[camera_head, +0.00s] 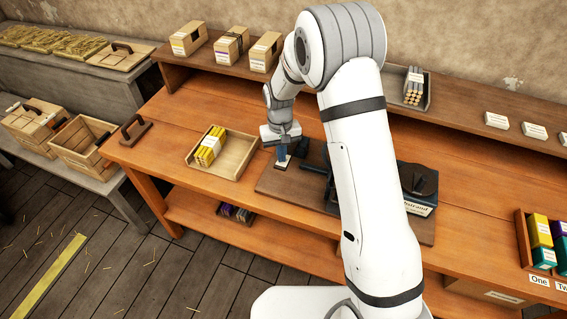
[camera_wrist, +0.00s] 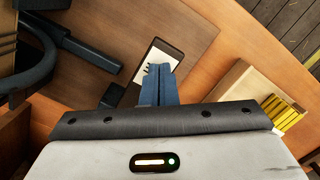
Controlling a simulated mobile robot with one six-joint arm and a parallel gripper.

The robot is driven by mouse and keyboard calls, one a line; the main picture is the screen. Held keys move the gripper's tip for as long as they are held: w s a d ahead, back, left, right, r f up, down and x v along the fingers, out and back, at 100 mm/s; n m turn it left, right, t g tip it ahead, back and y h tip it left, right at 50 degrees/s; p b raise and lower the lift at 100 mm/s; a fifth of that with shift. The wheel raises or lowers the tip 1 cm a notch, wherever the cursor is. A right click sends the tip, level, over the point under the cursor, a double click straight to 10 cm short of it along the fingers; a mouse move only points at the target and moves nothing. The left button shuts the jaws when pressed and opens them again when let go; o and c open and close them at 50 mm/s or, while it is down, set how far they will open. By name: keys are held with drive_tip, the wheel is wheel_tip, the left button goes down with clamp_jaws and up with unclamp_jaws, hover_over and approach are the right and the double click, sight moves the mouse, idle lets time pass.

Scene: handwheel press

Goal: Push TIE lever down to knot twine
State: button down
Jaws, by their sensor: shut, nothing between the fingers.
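My gripper (camera_head: 282,155) is shut and empty, pointing down over the left part of the dark base board (camera_head: 275,182) on the workbench. In the wrist view its blue-grey fingers (camera_wrist: 158,84) are together in front of a white label plate (camera_wrist: 160,58), hiding part of its lettering. A black bar with a thick grip (camera_wrist: 90,52) lies to the left of the fingers, apart from them. It may be the TIE lever, but its name cannot be read. A small black block (camera_wrist: 112,96) sits close by the fingers. My arm hides much of the press in the head view.
A black round part (camera_head: 418,181) stands on the right of the board, above a partly readable label. A wooden tray (camera_head: 236,157) with yellow bundles is left of the board. Boxes line the back shelf. The bench between tray and board is clear.

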wheel_tip(320, 180, down, 5)
drive_tip(key=b, duration=0.3)
drive_tip(key=shift+r+b, duration=0.2)
drive_tip(key=shift+b, duration=0.15)
drive_tip(key=shift+r, duration=0.1)
drive_tip(key=shift+w+a+r, duration=0.15)
drive_tip(key=shift+w+r, duration=0.05)
drive_tip(key=shift+w, duration=0.3)
drive_tip(key=shift+w+a+r, duration=0.15)
drive_tip(key=shift+w, duration=0.35)
drive_tip(key=shift+w+a+r, duration=0.15)
drive_tip(key=shift+w+r, duration=0.05)
drive_tip(key=shift+w, duration=0.3)
wheel_tip(320, 180, up, 8)
drive_tip(key=b, duration=0.1)
drive_tip(key=shift+w, duration=0.3)
